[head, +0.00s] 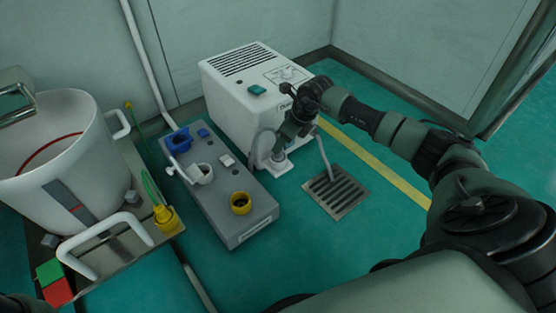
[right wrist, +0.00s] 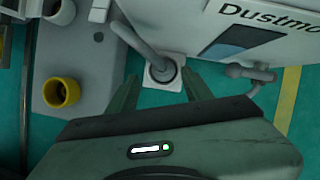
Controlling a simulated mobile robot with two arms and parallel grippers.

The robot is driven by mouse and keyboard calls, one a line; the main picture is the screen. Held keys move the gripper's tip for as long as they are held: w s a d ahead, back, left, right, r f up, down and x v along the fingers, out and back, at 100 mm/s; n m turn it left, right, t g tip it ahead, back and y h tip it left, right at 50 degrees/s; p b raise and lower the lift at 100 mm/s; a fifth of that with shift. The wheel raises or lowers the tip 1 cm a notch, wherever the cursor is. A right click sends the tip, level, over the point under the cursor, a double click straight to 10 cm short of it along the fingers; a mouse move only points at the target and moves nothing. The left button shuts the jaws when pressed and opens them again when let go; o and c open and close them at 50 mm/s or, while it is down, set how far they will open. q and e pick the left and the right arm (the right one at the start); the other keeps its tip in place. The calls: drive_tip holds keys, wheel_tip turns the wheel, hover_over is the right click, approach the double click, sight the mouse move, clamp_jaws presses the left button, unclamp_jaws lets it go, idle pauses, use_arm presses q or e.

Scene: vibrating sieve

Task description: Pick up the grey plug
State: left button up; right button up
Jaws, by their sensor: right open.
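The grey plug (right wrist: 162,69) sits at the end of a thick grey cable, on a small white square plate beside the Dustmo-labelled white machine. In the head view the plug is mostly hidden behind my right gripper (head: 283,150), and the grey cable (head: 262,142) arcs up on its left. In the right wrist view my right gripper (right wrist: 161,86) is open, with one finger on each side of the plug's near side. I see no grip on it. My left gripper is not in view.
A grey box (head: 215,200) left of the machine (head: 250,80) carries blue (head: 178,141), white (head: 201,174) and yellow (head: 241,203) round sockets. A floor drain (head: 336,193) lies right. A large white pot (head: 60,150) stands far left. Green floor is free in front.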

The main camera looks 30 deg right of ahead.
drive_tip(key=b+x, duration=0.1)
drive_tip(key=x, duration=0.1)
drive_tip(key=b+x, duration=0.2)
drive_tip(key=shift+w+d+f+b, duration=0.15)
drive_tip(key=shift+f+b, duration=0.1)
drive_tip(key=shift+b, duration=0.05)
drive_tip(key=shift+r, duration=0.15)
clamp_jaws()
idle(1.0)
